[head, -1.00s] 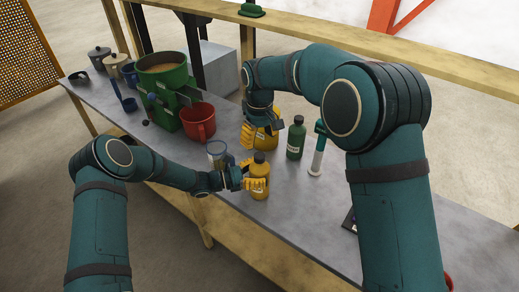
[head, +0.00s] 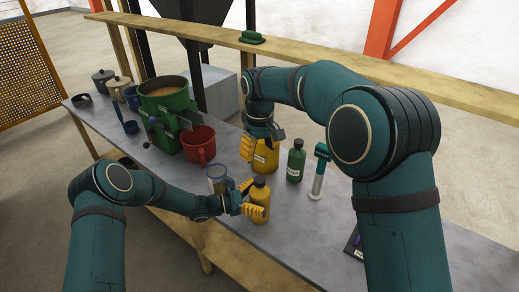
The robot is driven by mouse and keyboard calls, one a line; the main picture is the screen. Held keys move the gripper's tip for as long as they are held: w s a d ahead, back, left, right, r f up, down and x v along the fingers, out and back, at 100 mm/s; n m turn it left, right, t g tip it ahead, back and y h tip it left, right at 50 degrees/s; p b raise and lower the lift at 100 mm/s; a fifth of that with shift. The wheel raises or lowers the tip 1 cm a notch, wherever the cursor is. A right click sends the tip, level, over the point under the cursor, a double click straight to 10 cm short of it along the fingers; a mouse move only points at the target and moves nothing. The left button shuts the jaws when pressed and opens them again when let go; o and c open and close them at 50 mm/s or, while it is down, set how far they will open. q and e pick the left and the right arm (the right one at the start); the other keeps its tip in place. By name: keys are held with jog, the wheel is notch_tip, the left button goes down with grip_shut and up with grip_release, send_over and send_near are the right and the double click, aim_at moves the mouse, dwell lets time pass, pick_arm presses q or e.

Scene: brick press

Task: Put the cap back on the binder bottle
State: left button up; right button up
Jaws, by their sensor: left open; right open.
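A small yellow bottle (head: 260,203) with a dark cap on its top stands upright on the grey bench. My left gripper (head: 252,198) is open, with its yellow fingers close beside this bottle. I cannot tell whether they touch it. A larger yellow container (head: 266,157) with a pale label stands behind it. My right gripper (head: 262,140) is open and comes down at this container's top and left side, hiding its top. I cannot tell which of the two is the binder bottle, and no loose cap shows.
A green bottle (head: 296,161) and a green-and-white tool (head: 319,172) stand to the right. A wooden rail (head: 330,55) runs behind the bench.

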pick_arm(q)
jog(key=v, duration=1.2)
